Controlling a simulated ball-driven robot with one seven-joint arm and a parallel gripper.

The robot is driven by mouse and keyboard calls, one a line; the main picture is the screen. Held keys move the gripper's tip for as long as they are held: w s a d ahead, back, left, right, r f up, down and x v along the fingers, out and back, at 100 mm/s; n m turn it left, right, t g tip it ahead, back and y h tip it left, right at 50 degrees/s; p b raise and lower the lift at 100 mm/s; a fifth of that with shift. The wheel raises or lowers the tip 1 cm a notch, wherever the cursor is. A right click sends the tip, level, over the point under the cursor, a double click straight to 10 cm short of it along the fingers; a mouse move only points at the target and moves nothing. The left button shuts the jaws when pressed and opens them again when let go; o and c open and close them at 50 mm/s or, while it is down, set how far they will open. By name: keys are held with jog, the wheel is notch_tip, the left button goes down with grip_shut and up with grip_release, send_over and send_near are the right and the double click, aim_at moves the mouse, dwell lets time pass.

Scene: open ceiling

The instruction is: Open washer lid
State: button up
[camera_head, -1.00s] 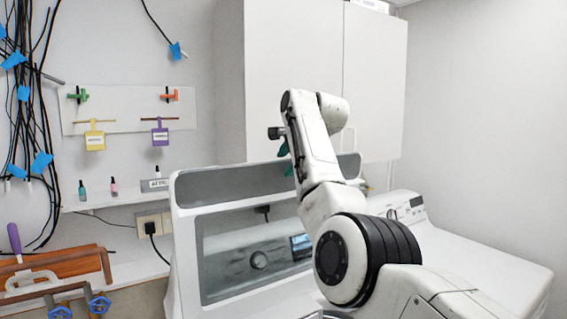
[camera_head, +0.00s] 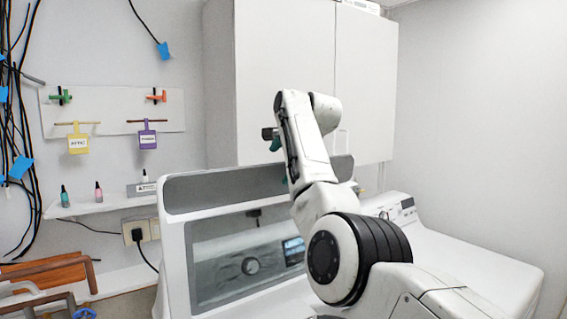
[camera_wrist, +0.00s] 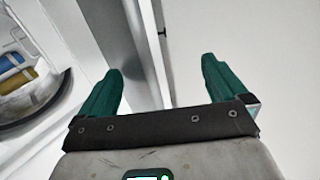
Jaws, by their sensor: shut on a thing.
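The washer lid (camera_head: 178,262) is a white frame with a large clear window. It stands raised and tilted in the head view, and a control panel with a knob (camera_head: 250,266) and a small screen (camera_head: 293,250) shows through the window. My arm covers its right side. My gripper (camera_wrist: 162,78) has teal fingers, which are mostly hidden behind my arm in the head view. In the wrist view the fingers stand apart, with a pale lid edge (camera_wrist: 148,50) running between them. The exact contact is hard to see.
A white cabinet (camera_head: 285,70) hangs above the lid. A white dryer (camera_head: 475,255) stands at the right. A small shelf (camera_head: 105,204), hanging cables (camera_head: 20,120) and brown pipes (camera_head: 45,272) are at the left. A round opening with blue and yellow things (camera_wrist: 25,75) shows in the wrist view.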

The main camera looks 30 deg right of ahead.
jog(key=shift+w+a+f+y, duration=0.15)
jog(key=shift+w+a+f, duration=0.1)
jog(key=shift+a, duration=0.3)
jog(key=shift+w+a+f+y, duration=0.15)
jog(key=shift+w+a+f, duration=0.1)
jog(key=shift+a, duration=0.25)
jog(key=shift+s+d+r+b, duration=0.15)
jog(key=shift+s+r+b, duration=0.2)
jog(key=shift+b, duration=0.2)
jog(key=shift+c, duration=0.9)
jog(key=b+v, duration=0.1)
jog(key=v, duration=0.2)
jog(key=b+v, duration=0.1)
jog(key=v, duration=0.3)
jog(key=d+b+v, duration=0.1)
jog(key=v, duration=0.2)
jog(key=shift+s+r, duration=0.1)
jog(key=shift+r, duration=0.05)
jog(key=shift+c, duration=0.6)
jog(key=shift+s+d+r, duration=0.1)
jog(key=shift+s+r, duration=0.1)
jog(key=shift+s, duration=0.1)
